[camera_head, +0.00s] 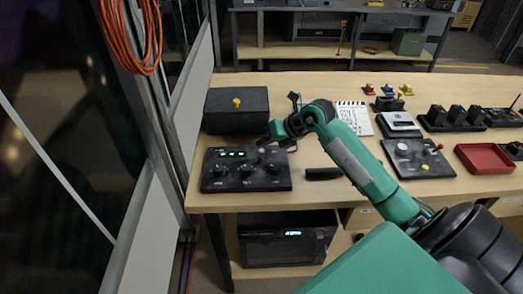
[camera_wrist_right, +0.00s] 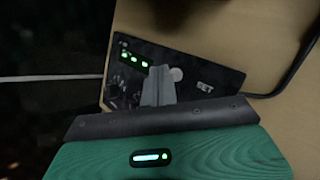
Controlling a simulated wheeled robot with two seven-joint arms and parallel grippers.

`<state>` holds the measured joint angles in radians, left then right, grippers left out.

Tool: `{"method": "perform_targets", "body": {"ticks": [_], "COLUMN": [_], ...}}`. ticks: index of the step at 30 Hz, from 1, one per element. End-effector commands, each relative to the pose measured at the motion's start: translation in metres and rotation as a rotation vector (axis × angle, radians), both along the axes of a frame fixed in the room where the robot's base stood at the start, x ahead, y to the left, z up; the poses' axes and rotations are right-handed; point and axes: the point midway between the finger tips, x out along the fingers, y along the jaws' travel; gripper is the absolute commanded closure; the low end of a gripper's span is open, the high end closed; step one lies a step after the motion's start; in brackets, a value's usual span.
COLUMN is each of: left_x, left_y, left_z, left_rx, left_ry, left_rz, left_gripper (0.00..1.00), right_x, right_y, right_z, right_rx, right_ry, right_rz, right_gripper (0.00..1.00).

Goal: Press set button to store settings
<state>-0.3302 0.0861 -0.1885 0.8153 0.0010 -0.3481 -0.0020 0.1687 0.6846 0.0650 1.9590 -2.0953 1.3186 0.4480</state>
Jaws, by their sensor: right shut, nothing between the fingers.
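The black control panel (camera_head: 225,182) lies at the near left corner of the wooden table, with a lit green display (camera_head: 231,153) and several black knobs. In the right wrist view, the round grey set button (camera_wrist_right: 177,74) sits beside the white "SET" label (camera_wrist_right: 205,86). My right gripper (camera_head: 268,143) is over the panel's far right part. In the right wrist view its shut, empty fingers (camera_wrist_right: 160,72) point at the panel just left of the button, partly overlapping it in the picture. I cannot tell whether they touch it. My left gripper is not in view.
A black box (camera_head: 222,118) with a yellow knob stands behind the panel. A grey panel with a red knob (camera_head: 418,157) and a red tray (camera_head: 484,158) are to the right. A dark cable (camera_wrist_right: 292,78) runs beside the panel. An orange cable coil (camera_head: 130,40) hangs at the left.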

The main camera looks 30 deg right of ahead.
Motion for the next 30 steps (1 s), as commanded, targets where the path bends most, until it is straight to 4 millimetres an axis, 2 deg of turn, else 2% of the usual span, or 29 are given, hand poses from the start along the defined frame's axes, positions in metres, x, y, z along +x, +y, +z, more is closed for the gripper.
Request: {"method": "perform_targets", "body": {"ticks": [9, 30], "left_x": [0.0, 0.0], "left_y": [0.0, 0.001], "left_z": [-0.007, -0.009], "left_rx": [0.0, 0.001], "left_ry": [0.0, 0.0], "left_rz": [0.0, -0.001], "left_gripper": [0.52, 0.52], "right_x": [0.0, 0.0], "right_y": [0.0, 0.0], "right_z": [-0.009, -0.013], "right_rx": [-0.001, 0.0], "right_ry": [0.001, 0.0], "right_rz": [0.0, 0.0], "right_gripper": [1.0, 1.0]}}
